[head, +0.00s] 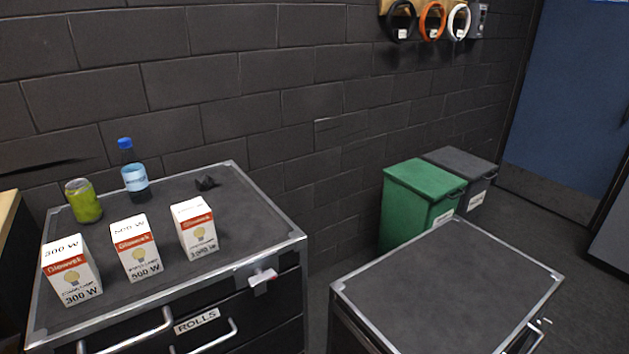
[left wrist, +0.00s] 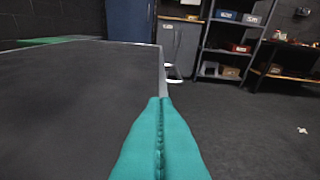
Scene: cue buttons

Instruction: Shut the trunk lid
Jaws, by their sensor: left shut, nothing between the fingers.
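The trunk (head: 445,275) stands at the lower right of the head view. Its dark lid with a metal rim lies roughly flat on top; I cannot tell whether it is fully seated. A pale latch or handle (head: 541,323) shows at its right front edge. In the left wrist view, a dark flat surface with a metal edge (left wrist: 80,100), seemingly the lid, fills the left side. My left gripper (left wrist: 160,103) has teal fingers pressed together, empty, in front of that surface's right edge; contact is unclear. My left gripper is outside the head view. My right gripper is in neither view.
A drawer case (head: 265,210) on the left bears several bulb boxes, a can and a bottle. A green bin (head: 418,195) and a dark bin (head: 470,170) stand behind the trunk. Shelves (left wrist: 230,50) stand farther off. The floor right of the trunk is mostly clear.

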